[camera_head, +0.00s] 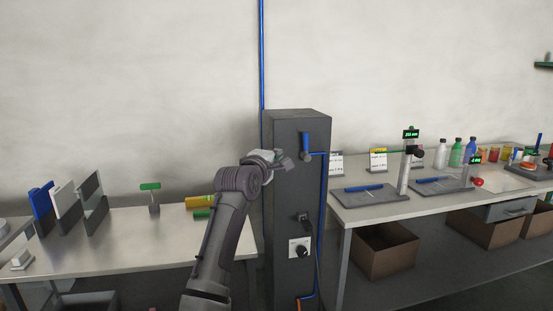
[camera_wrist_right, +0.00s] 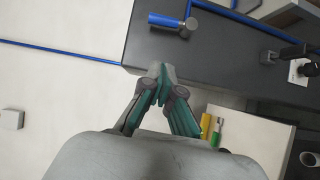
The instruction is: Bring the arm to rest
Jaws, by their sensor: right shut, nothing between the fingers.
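My right gripper (camera_head: 284,164) is raised in front of the upper left part of a dark grey cabinet (camera_head: 298,125). Its arm comes up from the bottom middle of the head view. In the right wrist view the fingers of the right gripper (camera_wrist_right: 162,72) are together at the tips with nothing between them. They point towards the grey cabinet (camera_wrist_right: 215,50) there. I cannot tell whether they touch it. My left gripper is in neither view.
A blue lever (camera_head: 305,146) and a black knob (camera_head: 302,251) stick out from the cabinet. A left table (camera_head: 130,232) holds upright panels and a yellow roll (camera_head: 200,202). A right bench (camera_head: 385,208) carries trays, a display stand and bottles. Cardboard boxes (camera_head: 385,255) stand below.

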